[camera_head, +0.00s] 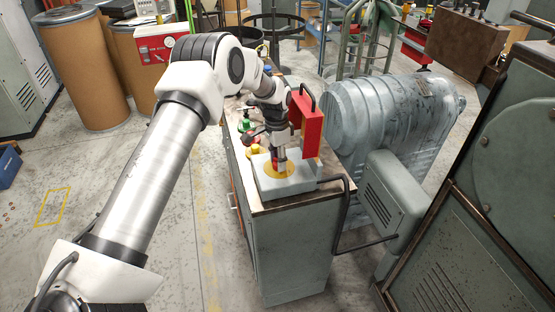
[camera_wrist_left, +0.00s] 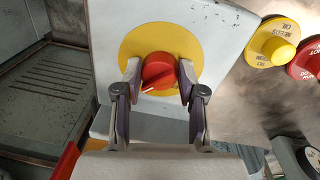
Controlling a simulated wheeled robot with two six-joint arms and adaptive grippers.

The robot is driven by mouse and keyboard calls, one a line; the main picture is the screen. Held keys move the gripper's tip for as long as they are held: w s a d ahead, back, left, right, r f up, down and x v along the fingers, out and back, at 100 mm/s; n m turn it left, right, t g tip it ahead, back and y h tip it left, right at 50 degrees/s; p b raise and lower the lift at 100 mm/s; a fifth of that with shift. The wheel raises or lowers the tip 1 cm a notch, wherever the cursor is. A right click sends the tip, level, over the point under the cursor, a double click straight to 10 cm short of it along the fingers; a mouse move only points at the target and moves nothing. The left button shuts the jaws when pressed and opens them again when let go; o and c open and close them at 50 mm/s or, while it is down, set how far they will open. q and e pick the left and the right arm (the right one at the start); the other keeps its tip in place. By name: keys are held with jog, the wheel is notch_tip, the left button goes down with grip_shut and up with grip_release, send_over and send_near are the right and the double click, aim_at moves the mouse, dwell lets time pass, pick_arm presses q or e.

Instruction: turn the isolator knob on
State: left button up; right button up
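The isolator knob (camera_wrist_left: 158,70) is red with a white line on its face, which points to the lower left in the left wrist view. It sits on a round yellow plate (camera_wrist_left: 182,42) on a light grey box. In the head view the yellow plate (camera_head: 291,165) shows, but my gripper hides most of the knob. My left gripper (camera_wrist_left: 160,75) comes down over the knob with one fingertip on each side, seemingly touching it. It also shows in the head view (camera_head: 279,167). My right gripper is not in view.
A yellow button (camera_wrist_left: 274,40) and a red button (camera_wrist_left: 310,62) stand right of the box in the left wrist view. A red upright box (camera_head: 309,125) with a black handle rises beside my gripper. A dark bent rail (camera_head: 342,215) edges the cabinet's right side.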

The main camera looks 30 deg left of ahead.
pick_arm(q)
jog(key=o, duration=0.4)
jog(key=shift+s+d+f, duration=0.1)
jog(key=shift+f, duration=0.2)
jog(key=r, duration=0.8)
jog(key=w+r, duration=0.1)
jog(key=r, duration=0.3)
jog(key=shift+a, duration=0.35)
jog(key=shift+s, duration=0.1)
